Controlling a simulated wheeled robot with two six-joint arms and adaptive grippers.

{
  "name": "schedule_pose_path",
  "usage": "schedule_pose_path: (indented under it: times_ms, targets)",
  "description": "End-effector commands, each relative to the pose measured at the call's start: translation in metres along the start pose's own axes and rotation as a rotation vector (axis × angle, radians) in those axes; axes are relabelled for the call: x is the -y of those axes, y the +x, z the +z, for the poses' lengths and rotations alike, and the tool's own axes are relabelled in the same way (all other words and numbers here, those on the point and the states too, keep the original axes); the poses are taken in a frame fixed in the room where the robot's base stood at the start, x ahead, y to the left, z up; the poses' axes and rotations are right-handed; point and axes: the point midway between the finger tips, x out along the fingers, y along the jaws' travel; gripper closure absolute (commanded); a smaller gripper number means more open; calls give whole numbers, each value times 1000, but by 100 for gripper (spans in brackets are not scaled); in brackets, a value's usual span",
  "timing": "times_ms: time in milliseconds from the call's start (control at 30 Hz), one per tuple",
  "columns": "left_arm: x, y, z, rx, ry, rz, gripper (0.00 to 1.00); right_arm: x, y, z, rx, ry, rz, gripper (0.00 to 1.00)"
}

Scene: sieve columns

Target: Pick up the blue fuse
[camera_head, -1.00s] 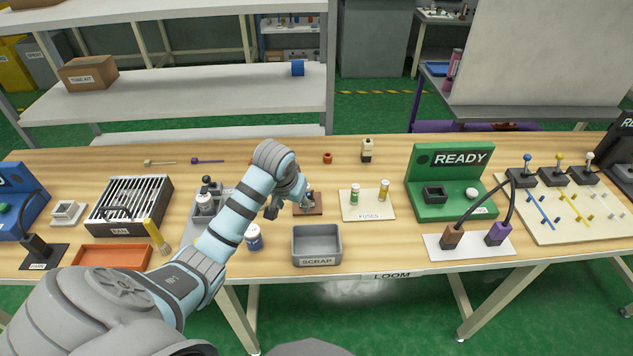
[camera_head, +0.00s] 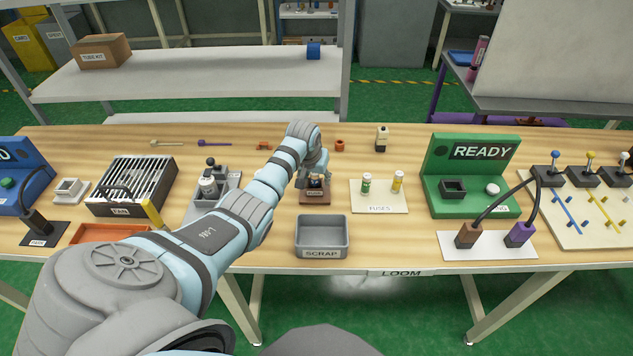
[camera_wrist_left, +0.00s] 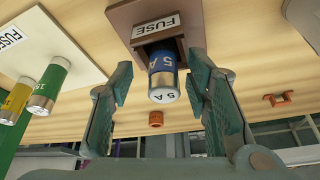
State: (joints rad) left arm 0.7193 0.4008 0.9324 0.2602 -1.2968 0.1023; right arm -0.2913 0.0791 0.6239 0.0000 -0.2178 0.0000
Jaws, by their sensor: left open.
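The blue fuse (camera_wrist_left: 162,72), marked 5 A with a silver end cap, stands in a brown holder labelled FUSE (camera_wrist_left: 143,14). In the head view the brown holder (camera_head: 314,197) sits mid-table, with the fuse partly hidden by the gripper. My left gripper (camera_head: 316,177) is over the holder. In the left wrist view its open fingers (camera_wrist_left: 158,88) are on either side of the fuse, with a gap visible on both sides. My right gripper is not in view.
The FUSES card (camera_head: 379,207) with a green fuse (camera_head: 366,184) and a yellow fuse (camera_head: 397,182) lies to the right. A grey SCRAP bin (camera_head: 322,254) stands in front. A grey stand with bottle (camera_head: 208,188) is left, under the arm. An orange ring (camera_head: 340,145) lies behind.

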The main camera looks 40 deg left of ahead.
Motion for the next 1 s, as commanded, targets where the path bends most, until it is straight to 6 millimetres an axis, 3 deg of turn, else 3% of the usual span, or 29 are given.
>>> schedule_pose_path:
  times_ms: [167, 433, 767, 867, 1000]
  targets:
    - [0, -2, -1, -1, 0, 0, 59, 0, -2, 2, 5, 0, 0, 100]
    - [1, -2, 0, 0, 0, 0, 100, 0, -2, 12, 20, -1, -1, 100]
    - [0, -5, -2, 0, 0, 0, 100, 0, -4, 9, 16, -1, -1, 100]
    - [1, -14, -6, -1, 0, 0, 100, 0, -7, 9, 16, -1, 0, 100]
    - [0, -43, -19, -5, 0, 1, 100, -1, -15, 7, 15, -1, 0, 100]
